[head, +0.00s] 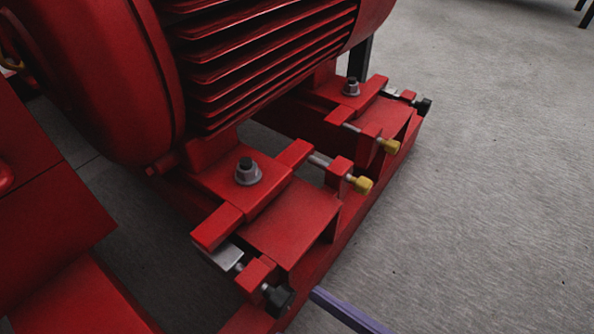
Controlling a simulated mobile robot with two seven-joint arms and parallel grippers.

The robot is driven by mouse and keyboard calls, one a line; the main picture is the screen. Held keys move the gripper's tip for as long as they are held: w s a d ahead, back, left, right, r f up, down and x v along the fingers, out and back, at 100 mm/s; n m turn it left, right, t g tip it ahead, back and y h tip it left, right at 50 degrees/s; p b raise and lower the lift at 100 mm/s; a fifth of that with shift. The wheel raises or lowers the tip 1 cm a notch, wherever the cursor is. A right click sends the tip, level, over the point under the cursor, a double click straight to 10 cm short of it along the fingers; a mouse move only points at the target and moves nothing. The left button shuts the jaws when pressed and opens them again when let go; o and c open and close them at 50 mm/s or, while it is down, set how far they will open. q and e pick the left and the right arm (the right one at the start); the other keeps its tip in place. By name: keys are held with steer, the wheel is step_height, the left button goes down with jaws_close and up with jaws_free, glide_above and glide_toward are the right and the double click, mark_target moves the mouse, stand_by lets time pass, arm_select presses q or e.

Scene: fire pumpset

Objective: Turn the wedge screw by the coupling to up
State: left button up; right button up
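The wedge screw nearer the red housing at the left has a black knob (278,300) on a short shaft through a red block (256,273). Its silver wedge (224,254) sits under a red bar at the corner of the near motor foot. A second black-knobbed screw (422,106) is at the far motor foot, with its silver wedge partly hidden. The coupling itself is not clearly visible. Neither gripper is identifiable in the head view.
The red finned motor (265,60) stands above its feet on a red base rail (372,202). Two yellow-tipped screws (362,184) (389,146) stick out between the wedge screws. A purple bar (345,310) lies at the bottom edge.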

arm_select(q)
steer(key=shift+d+r, duration=0.25)
steer(key=shift+r, duration=0.1)
arm_select(e)
steer(key=v, duration=0.7)
steer(key=shift+s+d, duration=0.25)
steer(key=shift+d, duration=0.05)
